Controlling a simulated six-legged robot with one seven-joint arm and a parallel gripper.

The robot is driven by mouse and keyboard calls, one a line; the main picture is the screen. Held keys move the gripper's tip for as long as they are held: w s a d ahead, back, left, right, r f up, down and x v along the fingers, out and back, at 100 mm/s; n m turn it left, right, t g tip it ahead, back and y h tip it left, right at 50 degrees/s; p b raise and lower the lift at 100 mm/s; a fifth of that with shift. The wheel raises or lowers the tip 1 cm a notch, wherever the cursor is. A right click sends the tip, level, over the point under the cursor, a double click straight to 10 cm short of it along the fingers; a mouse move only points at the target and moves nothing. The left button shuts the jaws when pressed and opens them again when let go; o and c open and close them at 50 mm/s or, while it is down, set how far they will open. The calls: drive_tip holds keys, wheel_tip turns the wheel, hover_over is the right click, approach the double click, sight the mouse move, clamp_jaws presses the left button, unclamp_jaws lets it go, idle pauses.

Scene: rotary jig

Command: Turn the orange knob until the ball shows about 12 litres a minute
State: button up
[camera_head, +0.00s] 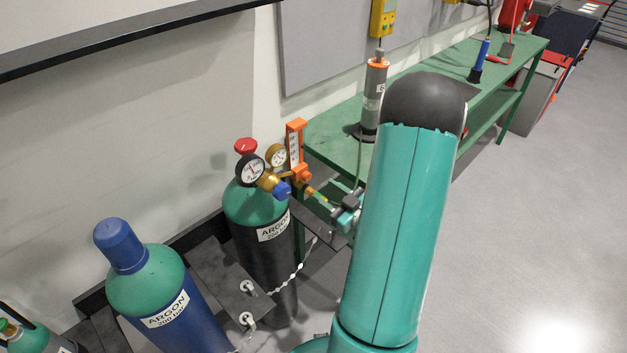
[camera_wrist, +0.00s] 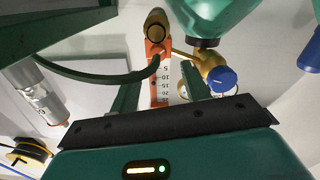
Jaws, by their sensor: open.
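The flowmeter (camera_head: 295,142) is an upright orange body with a white scale strip, mounted on the regulator of the black, green-topped argon cylinder. In the wrist view, its scale (camera_wrist: 163,88) appears between my jaws, with numbers such as 5, 10, 15 and 20. The ball is too small to make out. My gripper (camera_head: 337,208) is open, just right of that part. Its fingers also show in the wrist view (camera_wrist: 161,80), with nothing visibly held.
The regulator has two gauges (camera_head: 251,168), a red cap (camera_head: 245,146) and a blue knob (camera_head: 283,190). A dark hose (camera_wrist: 95,76) crosses near my left-hand finger in the wrist view. A green bench (camera_head: 333,128) stands behind; a blue argon cylinder (camera_head: 188,312) stands left.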

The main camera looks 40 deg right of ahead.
sight(309, 178)
drive_tip(key=w, duration=0.6)
drive_tip(key=shift+w, duration=0.25)
drive_tip(key=c, duration=1)
drive_tip(key=shift+n, duration=1.6)
drive_tip(key=o, duration=1)
drive_tip(key=shift+s, duration=0.1)
drive_tip(key=s, duration=1.3)
drive_tip(key=shift+s+d, duration=0.2)
drive_tip(key=shift+s, duration=0.15)
